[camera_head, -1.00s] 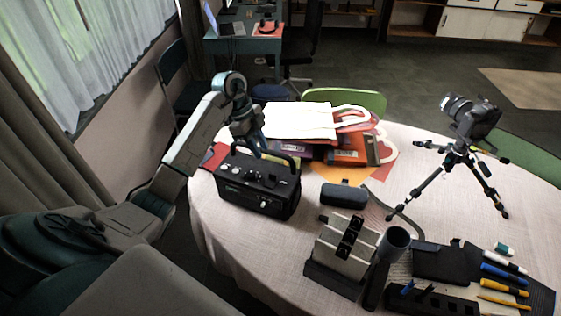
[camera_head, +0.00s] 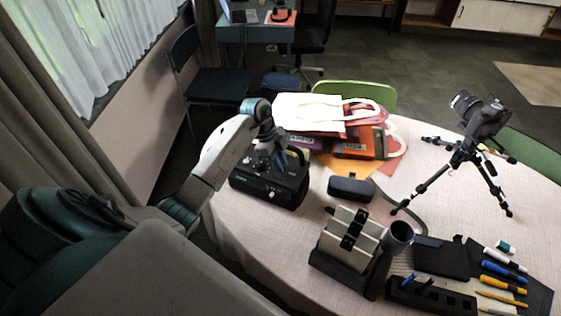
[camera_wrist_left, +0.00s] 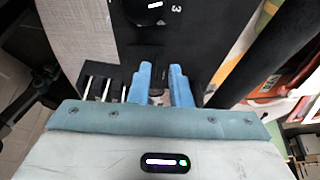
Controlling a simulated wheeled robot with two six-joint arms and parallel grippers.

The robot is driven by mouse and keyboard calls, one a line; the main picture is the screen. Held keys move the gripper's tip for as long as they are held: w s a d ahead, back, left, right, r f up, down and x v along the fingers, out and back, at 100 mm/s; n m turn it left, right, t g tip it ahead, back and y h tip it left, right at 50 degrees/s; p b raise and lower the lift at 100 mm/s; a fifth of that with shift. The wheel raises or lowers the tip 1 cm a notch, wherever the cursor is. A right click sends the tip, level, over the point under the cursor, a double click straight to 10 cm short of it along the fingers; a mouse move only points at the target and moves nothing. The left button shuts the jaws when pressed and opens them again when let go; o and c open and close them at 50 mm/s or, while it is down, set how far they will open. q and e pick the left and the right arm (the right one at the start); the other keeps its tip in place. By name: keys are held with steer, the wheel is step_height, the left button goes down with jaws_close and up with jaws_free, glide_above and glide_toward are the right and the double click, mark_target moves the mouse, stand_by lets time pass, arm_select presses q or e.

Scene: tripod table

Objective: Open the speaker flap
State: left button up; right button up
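The speaker (camera_head: 268,190) is a black box with knobs on its top panel and a dark carry handle (camera_head: 298,155). It stands at the table's left side in the head view. My left gripper (camera_head: 280,168) is low over its top, beside the handle. In the left wrist view, the blue fingers (camera_wrist_left: 160,72) are slightly apart, with a narrow gap over the black panel (camera_wrist_left: 205,50). A knob (camera_wrist_left: 148,8) with white marks shows beyond them. White slider-like strips show left of the fingers. I cannot make out the flap or any contact. My right gripper is out of view.
Paper bags and folders (camera_head: 318,118) lie close behind the speaker. A dark case (camera_head: 351,188) and a grey toaster-like device (camera_head: 348,238) stand to its right. A camera on a tripod (camera_head: 478,118) is farther right. Bare tablecloth (camera_head: 250,232) lies in front of the speaker.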

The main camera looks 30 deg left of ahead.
arm_select(q)
jaws_close()
